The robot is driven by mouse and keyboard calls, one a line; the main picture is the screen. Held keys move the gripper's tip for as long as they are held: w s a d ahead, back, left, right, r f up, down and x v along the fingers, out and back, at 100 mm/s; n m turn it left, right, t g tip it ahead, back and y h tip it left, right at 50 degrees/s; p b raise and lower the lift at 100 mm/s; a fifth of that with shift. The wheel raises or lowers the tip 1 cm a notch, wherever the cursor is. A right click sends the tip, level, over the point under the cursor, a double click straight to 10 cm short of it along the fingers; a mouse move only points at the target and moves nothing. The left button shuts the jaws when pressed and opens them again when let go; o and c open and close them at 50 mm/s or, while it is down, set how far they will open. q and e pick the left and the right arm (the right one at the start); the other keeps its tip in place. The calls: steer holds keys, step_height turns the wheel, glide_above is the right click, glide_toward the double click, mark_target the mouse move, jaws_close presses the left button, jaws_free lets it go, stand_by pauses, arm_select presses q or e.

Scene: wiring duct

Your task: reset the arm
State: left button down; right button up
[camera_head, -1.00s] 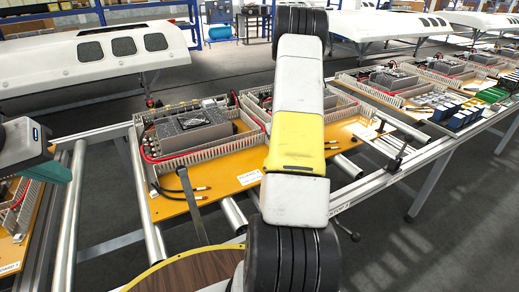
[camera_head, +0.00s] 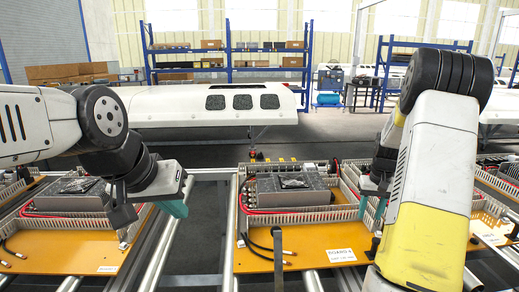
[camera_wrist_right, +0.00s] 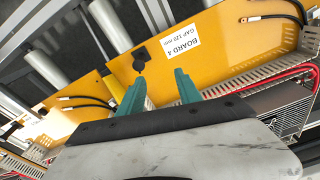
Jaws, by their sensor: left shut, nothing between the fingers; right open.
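My left gripper (camera_head: 174,208) comes in from the left in the head view. Its teal fingers are closed and empty, hanging over the gap between two orange boards. My right arm fills the right side of the head view and hides part of the conveyor. My right gripper (camera_wrist_right: 158,92) shows in the right wrist view with its two teal fingers apart and nothing between them. Beyond the fingers lies an orange board (camera_wrist_right: 210,50) with a white label reading BOARD 4. In the head view the right gripper is partly hidden behind its arm.
A middle orange board (camera_head: 300,258) carries a grey duct, a grey unit, red wire and black cable ends. Another board (camera_head: 60,250) lies left of it, on metal rollers (camera_head: 165,250). White panels (camera_head: 210,105) and blue shelves (camera_head: 230,62) stand behind.

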steer(key=s+a+r+n+t, duration=0.1)
steer(key=s+a+r+t, duration=0.1)
steer(key=s+a+r, duration=0.5)
steer(key=s+a+r+t, duration=0.1)
steer(key=s+a+r, duration=0.2)
steer(key=a+r, duration=0.65)
steer(key=s+a+r+n+t+y, duration=0.1)
steer(key=s+a+r, duration=0.1)
steer(key=s+a, duration=0.2)
steer(key=s+a+r+t+y, duration=0.1)
steer(key=s+a, duration=0.3)
steer(key=s, duration=0.7)
steer(key=shift+a+r+n, duration=0.25)
steer(key=shift+r+n, duration=0.15)
steer(key=shift+r, duration=0.2)
steer(key=shift+c, duration=0.5)
